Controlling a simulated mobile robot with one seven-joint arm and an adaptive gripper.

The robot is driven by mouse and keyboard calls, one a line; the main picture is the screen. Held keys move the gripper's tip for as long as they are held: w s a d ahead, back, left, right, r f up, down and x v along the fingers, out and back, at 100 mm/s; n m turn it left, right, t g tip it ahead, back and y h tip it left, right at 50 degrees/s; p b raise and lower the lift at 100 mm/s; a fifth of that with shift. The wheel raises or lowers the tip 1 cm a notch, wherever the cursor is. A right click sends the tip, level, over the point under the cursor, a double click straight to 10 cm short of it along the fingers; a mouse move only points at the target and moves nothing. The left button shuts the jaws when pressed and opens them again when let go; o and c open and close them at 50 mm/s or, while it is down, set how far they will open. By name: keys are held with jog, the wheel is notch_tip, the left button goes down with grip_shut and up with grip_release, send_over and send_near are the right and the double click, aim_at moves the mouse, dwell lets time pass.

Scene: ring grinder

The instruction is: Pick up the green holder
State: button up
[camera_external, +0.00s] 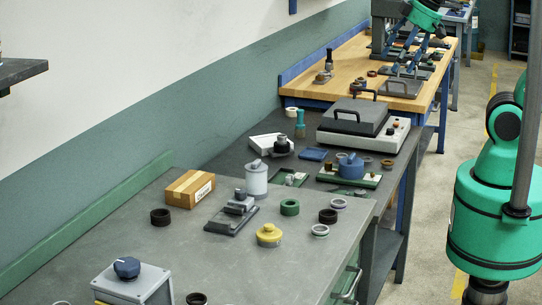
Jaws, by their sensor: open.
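A short green ring-shaped piece (290,207), which looks like the green holder, sits on the near grey bench (225,270). It stands apart from its neighbours, with its hollow top facing up. A teal upright piece (300,122) with a narrow stem stands farther back; I cannot tell whether it is also a holder. My green arm (495,220) hangs at the right, over the aisle beside the benches. It is well away from the green piece. Its lower end runs to the bottom edge of the picture, and I cannot make out my gripper.
Around the green piece stand a yellow knobbed part (269,235), a black ring (328,216), a pale ring (320,231), a grey fixture (232,212) and a white cylinder (257,181). A cardboard box (190,189) lies left. Bare bench lies in front.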

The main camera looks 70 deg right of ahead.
jog(key=w+a+f+n+g+y+p, duration=0.1)
jog(key=w+a+f+n+g, duration=0.15)
jog(key=w+a+f, duration=0.6)
jog(key=w+a+f+n+g, duration=0.1)
jog(key=w+a+f+n, duration=0.4)
jog(key=w, duration=0.6)
jog(key=w+a+f, duration=0.2)
jog(key=f, duration=0.3)
jog(key=w+a+f, duration=0.1)
jog(key=a+f, duration=0.1)
jog(key=f, duration=0.4)
jog(key=shift+w+a+f+p, duration=0.2)
jog(key=shift+w+a+p, duration=0.1)
jog(key=shift+w+a, duration=0.1)
jog(key=shift+n+g, duration=0.25)
jog(key=b, duration=0.1)
send_over(290, 203)
jog(key=d, duration=0.1)
jog(key=shift+s+f, duration=0.15)
jog(key=shift+f, duration=2)
jog(key=shift+s+f, duration=0.15)
jog(key=shift+f, duration=1.95)
jog(key=shift+f, duration=0.15)
jog(key=shift+w+a+f+b, duration=0.15)
jog(key=shift+a+f+b, duration=0.1)
jog(key=shift+f, duration=0.95)
jog(key=shift+w+a+f+b, duration=0.1)
jog(key=shift+f+b, duration=0.15)
jog(key=shift+f, duration=0.95)
